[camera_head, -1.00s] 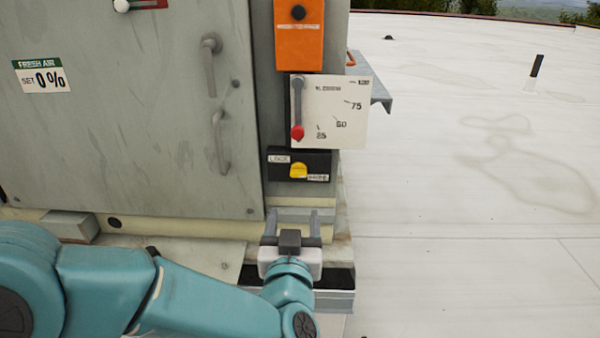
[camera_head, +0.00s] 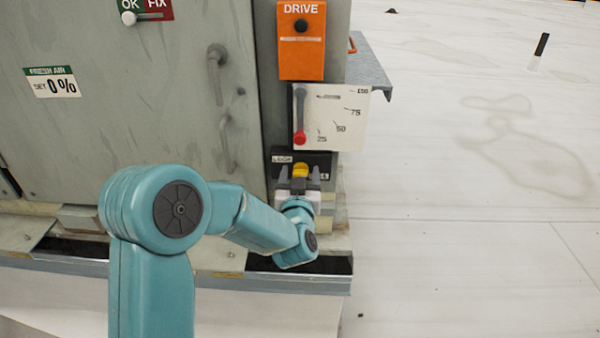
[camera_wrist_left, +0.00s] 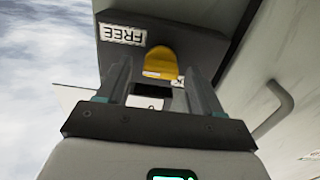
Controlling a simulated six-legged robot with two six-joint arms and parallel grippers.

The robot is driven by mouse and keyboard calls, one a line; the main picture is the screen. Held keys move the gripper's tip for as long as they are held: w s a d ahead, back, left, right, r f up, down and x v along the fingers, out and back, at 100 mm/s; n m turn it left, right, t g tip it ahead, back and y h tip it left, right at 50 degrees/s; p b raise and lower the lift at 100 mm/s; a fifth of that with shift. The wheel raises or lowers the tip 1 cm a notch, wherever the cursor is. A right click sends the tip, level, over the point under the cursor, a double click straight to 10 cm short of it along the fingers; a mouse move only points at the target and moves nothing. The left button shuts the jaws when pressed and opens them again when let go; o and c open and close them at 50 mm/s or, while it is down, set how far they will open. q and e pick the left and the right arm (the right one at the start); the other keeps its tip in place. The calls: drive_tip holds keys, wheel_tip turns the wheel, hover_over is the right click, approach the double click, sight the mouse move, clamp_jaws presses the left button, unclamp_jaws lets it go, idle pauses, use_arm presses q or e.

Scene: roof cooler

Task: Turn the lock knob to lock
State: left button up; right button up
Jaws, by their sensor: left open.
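The yellow lock knob (camera_head: 301,170) sits on a black box (camera_head: 320,160) low on the cooler's corner post. A LOCK label shows at the box's left in the head view; a FREE label (camera_wrist_left: 123,35) shows in the left wrist view. My left gripper (camera_head: 299,172) is open just in front of the box, its fingers on either side of the knob in the head view. In the left wrist view the knob (camera_wrist_left: 162,62) lies beyond and between the fingertips (camera_wrist_left: 155,68). I cannot tell whether they touch it. My right gripper is not in view.
The grey door (camera_head: 150,120) with handles is at left.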

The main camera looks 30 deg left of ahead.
use_arm(q)
drive_tip(key=shift+w, duration=0.1)
drive_tip(key=c, duration=1.1)
drive_tip(key=shift+o, duration=0.2)
drive_tip(key=shift+f+n+b, duration=0.15)
drive_tip(key=shift+n+b, duration=0.15)
drive_tip(key=shift+b, duration=0.3)
drive_tip(key=shift+a+f+n+b, duration=0.1)
drive_tip(key=shift+a+n+b, duration=0.05)
drive_tip(key=shift+n+b, duration=4.45)
drive_tip(key=shift+a+f+n+b, duration=0.1)
drive_tip(key=shift+a+n+b, duration=0.05)
drive_tip(key=shift+n+b, duration=4.4)
drive_tip(key=shift+m+b, duration=0.65)
drive_tip(key=shift+b, duration=0.1)
drive_tip(key=shift+r, duration=0.1)
drive_tip(key=o, duration=1.1)
drive_tip(key=shift+c, duration=0.2)
